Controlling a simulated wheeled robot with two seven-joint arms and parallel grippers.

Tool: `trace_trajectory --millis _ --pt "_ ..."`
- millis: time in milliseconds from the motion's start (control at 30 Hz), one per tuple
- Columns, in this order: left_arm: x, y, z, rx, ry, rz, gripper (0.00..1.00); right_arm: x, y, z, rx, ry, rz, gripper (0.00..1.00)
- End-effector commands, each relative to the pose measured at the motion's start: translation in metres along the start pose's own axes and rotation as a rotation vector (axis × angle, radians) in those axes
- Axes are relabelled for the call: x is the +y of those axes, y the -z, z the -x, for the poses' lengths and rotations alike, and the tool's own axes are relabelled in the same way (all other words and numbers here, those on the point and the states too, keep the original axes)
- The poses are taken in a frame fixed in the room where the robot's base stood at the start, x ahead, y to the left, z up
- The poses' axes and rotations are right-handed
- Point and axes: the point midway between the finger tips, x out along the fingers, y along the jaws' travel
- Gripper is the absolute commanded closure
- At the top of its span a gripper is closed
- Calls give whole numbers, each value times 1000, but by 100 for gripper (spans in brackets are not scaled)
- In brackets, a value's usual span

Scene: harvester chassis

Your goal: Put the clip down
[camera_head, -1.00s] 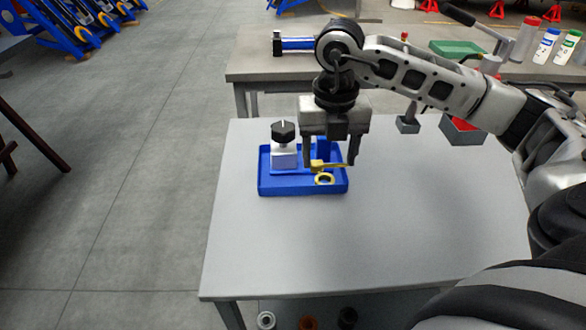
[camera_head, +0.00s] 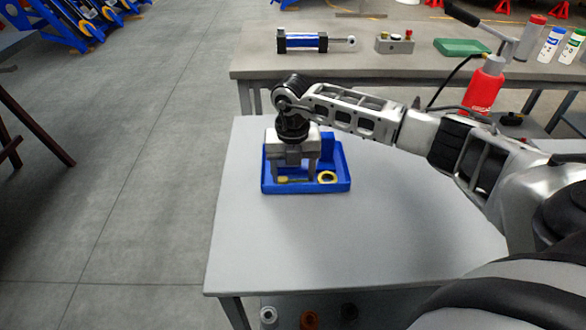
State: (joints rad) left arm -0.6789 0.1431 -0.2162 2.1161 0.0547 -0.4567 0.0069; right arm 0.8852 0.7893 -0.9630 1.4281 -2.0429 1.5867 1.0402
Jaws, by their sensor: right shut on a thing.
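My right gripper (camera_head: 294,179) points down into the left part of a blue tray (camera_head: 335,186) on the grey table. It is shut on a small yellow clip (camera_head: 284,180), which shows low between its fingers, close to the tray floor. I cannot tell whether the clip touches the floor. A yellow ring (camera_head: 327,177) lies in the tray to the right of the gripper. The gripper and wrist hide the back left of the tray. My left gripper is not in view.
The grey table (camera_head: 350,245) is clear in front of the tray. On the bench behind are a blue-and-black cylinder (camera_head: 302,42), a small control box (camera_head: 394,43) and a green tray (camera_head: 461,47). A red bottle (camera_head: 485,88) stands behind my right arm.

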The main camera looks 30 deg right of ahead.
Motion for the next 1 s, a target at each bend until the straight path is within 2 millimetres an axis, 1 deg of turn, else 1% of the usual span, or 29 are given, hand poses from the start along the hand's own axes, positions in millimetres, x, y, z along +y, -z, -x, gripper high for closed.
trace_trajectory --millis 167,267,300,333,600,733,867,1000 --pt "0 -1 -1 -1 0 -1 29 0 0 0 -1 -1 0 59" --pt "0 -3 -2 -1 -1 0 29 0 0 -3 0 -1 0 59" --pt "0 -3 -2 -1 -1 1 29 0 0 -3 0 -1 0 34" --pt "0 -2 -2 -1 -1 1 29 0 0 -3 0 -1 0 28" --pt "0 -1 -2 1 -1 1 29 0 0 -2 0 -1 0 28" --pt "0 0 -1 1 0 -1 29 1 0 6 -2 -3 0 28" --pt "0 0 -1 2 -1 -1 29 1 -1 27 -5 -5 2 28" --pt "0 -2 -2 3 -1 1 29 0 -1 58 -5 -4 1 28"
